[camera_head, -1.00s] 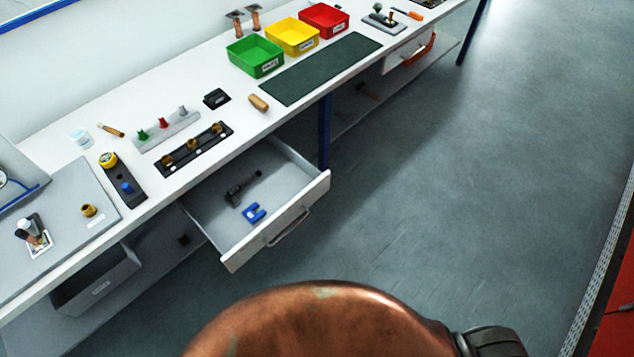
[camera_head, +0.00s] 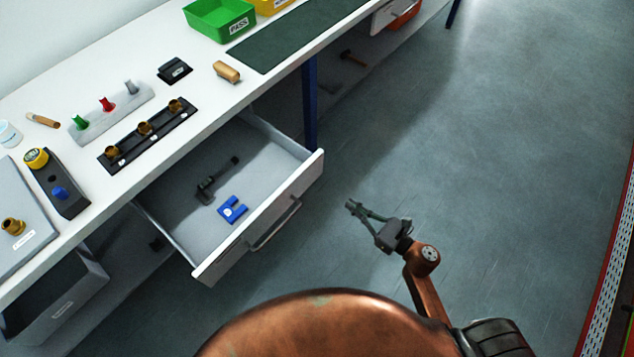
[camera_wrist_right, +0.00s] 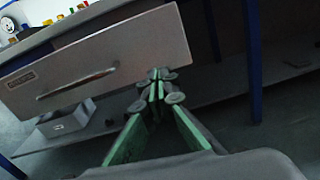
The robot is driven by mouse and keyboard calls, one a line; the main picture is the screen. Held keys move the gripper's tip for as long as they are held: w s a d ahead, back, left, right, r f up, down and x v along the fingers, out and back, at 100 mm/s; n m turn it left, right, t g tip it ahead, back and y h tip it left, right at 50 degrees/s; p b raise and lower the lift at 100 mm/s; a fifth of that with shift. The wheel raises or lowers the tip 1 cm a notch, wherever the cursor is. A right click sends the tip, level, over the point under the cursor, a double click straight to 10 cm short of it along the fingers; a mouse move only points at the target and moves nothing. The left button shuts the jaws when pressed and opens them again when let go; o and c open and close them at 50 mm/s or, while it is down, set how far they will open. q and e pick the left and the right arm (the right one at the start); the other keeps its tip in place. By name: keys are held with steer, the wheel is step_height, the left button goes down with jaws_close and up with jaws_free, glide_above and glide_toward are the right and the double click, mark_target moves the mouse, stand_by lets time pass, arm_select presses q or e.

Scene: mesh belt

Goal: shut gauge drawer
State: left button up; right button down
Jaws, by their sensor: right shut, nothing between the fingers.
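The gauge drawer (camera_head: 266,235) hangs open under the white bench in the head view. It is a grey tray with a bar handle (camera_head: 276,226) on its front. Inside lie a dark caliper-like tool (camera_head: 217,180) and a blue U-shaped gauge (camera_head: 233,209). My right gripper (camera_head: 351,205) is shut and empty, out to the right of the drawer front. In the right wrist view, the drawer front (camera_wrist_right: 140,50) and its handle (camera_wrist_right: 78,84) are ahead, with the shut fingertips (camera_wrist_right: 157,76) near the front's lower right part; contact cannot be told. My left gripper is not in view.
A blue bench leg (camera_head: 309,105) stands just beyond the drawer. A grey bin (camera_head: 55,300) sits on the low shelf at left. The bench top holds a green tray (camera_head: 219,22), a black fixture (camera_head: 148,135) and small parts.

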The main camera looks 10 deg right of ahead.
steer(key=n, duration=0.1)
glide_toward(310, 176)
steer(key=x, duration=0.5)
steer(key=shift+w+a, duration=0.25)
steer(key=shift+w, duration=0.05)
steer(key=shift+w+a+f+b, duration=0.1)
steer(key=shift+w+a+b, duration=0.2)
steer(key=shift+w, duration=0.15)
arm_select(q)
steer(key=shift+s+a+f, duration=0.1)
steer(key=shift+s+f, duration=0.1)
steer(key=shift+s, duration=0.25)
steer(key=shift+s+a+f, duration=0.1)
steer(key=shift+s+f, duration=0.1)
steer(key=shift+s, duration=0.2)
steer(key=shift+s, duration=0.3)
arm_select(e)
steer(key=shift+w, duration=0.15)
